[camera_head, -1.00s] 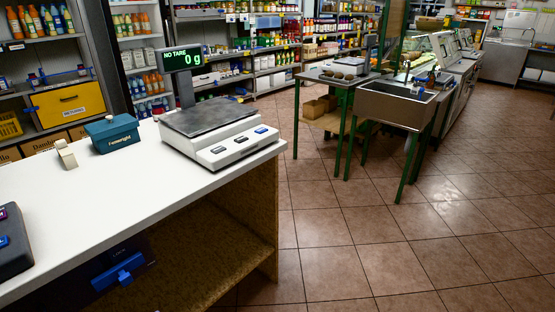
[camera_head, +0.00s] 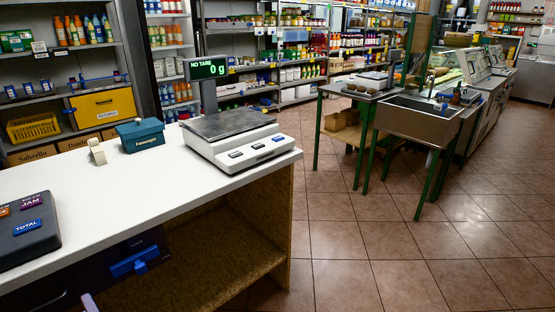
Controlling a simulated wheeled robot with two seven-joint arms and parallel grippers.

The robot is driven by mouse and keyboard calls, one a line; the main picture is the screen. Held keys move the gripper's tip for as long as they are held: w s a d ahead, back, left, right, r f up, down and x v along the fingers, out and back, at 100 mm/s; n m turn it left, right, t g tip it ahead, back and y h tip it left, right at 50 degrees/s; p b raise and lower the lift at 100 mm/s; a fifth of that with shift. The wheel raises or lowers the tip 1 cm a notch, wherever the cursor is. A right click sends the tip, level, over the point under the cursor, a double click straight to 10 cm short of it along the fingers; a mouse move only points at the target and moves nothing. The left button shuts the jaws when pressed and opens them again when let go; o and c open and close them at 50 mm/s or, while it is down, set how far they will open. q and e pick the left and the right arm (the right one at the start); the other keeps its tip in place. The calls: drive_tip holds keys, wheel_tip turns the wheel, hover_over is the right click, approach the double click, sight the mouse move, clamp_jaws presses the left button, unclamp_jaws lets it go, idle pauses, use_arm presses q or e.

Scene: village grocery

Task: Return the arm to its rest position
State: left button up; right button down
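Neither of my grippers is clearly in view, and no arm of mine can be made out in the head view. A small pale pinkish piece (camera_head: 89,303) shows at the bottom edge, left of the middle. It is cut off, and I cannot tell what it is.
A white counter (camera_head: 120,205) runs across the left, bearing a scale (camera_head: 238,138) that reads 0 g, a teal box (camera_head: 140,135) and a dark keypad (camera_head: 28,229). Below it is a blue latch (camera_head: 135,262). A metal sink (camera_head: 417,118) stands right; tiled floor is free between.

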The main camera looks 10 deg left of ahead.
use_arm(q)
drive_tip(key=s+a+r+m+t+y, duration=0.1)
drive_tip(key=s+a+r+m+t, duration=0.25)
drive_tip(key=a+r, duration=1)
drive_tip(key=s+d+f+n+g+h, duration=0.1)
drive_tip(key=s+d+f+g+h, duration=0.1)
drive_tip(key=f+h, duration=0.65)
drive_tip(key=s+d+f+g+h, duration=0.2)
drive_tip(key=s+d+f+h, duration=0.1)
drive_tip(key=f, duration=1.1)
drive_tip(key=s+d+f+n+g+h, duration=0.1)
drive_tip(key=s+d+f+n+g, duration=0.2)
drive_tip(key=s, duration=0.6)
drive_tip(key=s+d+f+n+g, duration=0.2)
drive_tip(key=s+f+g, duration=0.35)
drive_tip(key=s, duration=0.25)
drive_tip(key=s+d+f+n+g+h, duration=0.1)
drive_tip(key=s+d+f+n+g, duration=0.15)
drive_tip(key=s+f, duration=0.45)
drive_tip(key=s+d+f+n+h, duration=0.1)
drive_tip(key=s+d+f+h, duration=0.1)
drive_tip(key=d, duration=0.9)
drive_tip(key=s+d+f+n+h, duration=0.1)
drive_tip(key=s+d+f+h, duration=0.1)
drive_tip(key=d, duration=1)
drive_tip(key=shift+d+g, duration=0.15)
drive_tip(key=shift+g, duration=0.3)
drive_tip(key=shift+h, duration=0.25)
